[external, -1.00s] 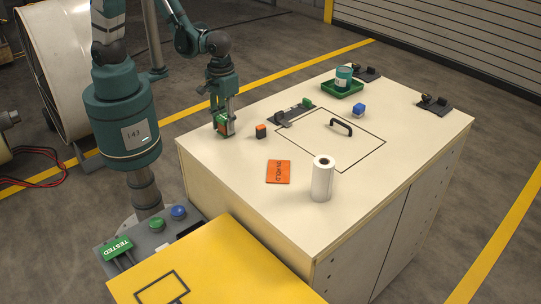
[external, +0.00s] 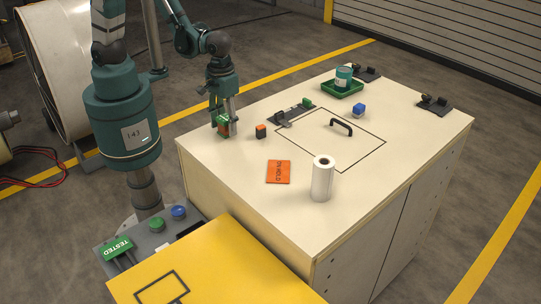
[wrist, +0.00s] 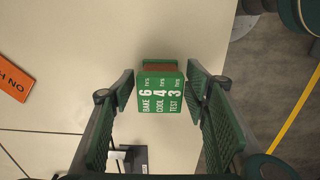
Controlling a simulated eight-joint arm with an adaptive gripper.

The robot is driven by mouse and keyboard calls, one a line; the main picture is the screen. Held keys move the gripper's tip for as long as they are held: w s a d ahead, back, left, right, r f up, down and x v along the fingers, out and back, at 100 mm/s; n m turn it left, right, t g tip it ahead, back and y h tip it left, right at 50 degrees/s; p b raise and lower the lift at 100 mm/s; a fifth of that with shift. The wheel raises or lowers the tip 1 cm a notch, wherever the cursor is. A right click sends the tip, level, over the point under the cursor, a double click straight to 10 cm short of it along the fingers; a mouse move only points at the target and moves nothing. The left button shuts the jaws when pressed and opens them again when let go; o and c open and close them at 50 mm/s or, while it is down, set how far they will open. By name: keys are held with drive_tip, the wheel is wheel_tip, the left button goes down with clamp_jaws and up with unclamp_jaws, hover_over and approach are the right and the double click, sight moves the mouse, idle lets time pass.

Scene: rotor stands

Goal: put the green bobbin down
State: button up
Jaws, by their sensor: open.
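The green bobbin (external: 222,126) is at the left end of the cream bench top, near its edge, and appears to rest on it. In the wrist view the green bobbin (wrist: 160,97) shows a green face with white BAKE, COOL and TEST lettering and a brown-orange part above. My gripper (external: 225,124) is around it and open. In the wrist view my gripper (wrist: 160,90) has one finger on each side of the bobbin, with a visible gap on both sides. The bobbin's underside is hidden.
A small orange-and-black block (external: 261,131) stands just right of my gripper. A dark stand (external: 290,115), a blue bobbin (external: 359,110), a green tray (external: 333,90), an orange card (external: 278,172) and a white roll (external: 322,179) are farther off.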

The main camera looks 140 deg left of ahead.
sight(226, 118)
drive_tip(key=shift+r, duration=6.05)
drive_tip(key=s+d+r+m+t, duration=0.3)
drive_tip(key=d+r+m, duration=0.4)
drive_tip(key=d+m, duration=0.2)
drive_tip(key=s+d+r+m+t, duration=0.3)
drive_tip(key=d+r+m, duration=0.4)
drive_tip(key=d, duration=0.5)
drive_tip(key=shift+r+m+t, duration=0.3)
drive_tip(key=shift+m+t, duration=0.3)
drive_tip(key=shift+m, duration=0.4)
